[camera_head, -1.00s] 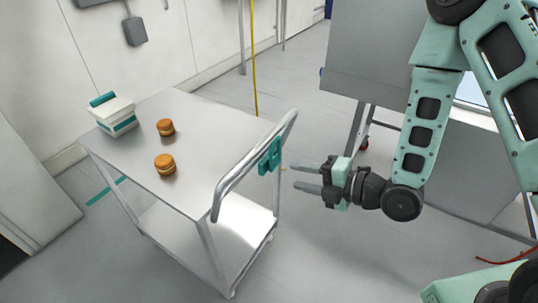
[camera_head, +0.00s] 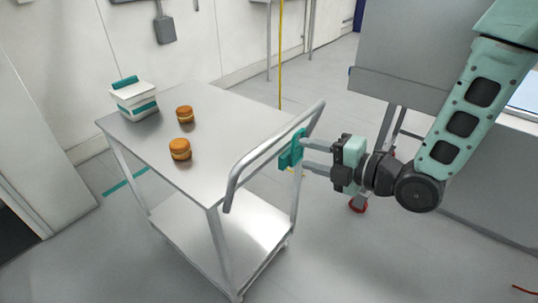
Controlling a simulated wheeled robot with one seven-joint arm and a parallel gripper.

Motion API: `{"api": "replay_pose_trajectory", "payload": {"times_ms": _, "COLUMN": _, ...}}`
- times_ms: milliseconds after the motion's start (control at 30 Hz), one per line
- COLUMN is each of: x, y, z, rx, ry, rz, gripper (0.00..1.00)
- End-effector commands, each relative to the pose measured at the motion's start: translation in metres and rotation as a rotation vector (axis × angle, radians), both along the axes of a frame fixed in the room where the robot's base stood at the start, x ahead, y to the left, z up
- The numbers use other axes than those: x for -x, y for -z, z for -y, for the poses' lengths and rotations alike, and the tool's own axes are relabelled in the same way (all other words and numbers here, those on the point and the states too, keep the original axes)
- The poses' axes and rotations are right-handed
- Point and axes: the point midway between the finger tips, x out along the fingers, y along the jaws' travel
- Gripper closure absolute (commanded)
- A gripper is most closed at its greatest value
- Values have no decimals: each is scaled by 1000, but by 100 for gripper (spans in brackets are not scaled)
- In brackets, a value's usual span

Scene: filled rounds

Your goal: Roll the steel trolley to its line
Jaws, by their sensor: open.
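The steel trolley (camera_head: 232,125) stands left of centre, with a flat top, a lower shelf (camera_head: 195,222) and a raised push handle (camera_head: 262,157) on its right side. A teal grip block (camera_head: 291,150) sits on the handle. My gripper (camera_head: 304,158) is open, with its fingers pointing left and their tips at the teal block. I cannot tell whether the fingers touch it or lie around it. A teal line (camera_head: 126,182) shows on the floor to the left of the trolley, partly hidden behind its legs.
On the trolley top are a white tub with a teal lid (camera_head: 134,98) and two orange-brown round items, one farther back (camera_head: 184,114) and one nearer (camera_head: 180,149). A grey cabinet (camera_head: 405,50) stands behind my arm. White walls close the back and left. The floor in front is clear.

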Motion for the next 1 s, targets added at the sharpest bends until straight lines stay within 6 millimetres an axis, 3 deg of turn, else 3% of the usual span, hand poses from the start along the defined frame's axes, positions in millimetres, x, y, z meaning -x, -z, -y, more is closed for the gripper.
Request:
{"api": "replay_pose_trajectory", "payload": {"times_ms": 600, "x": -60, "y": 17, "z": -78, "rx": -1, "ry": 1, "rz": -1, "gripper": 58}}
{"api": "replay_pose_trajectory", "payload": {"times_ms": 1000, "x": -72, "y": 23, "z": -93, "rx": 0, "ry": 1, "rz": -1, "gripper": 58}}
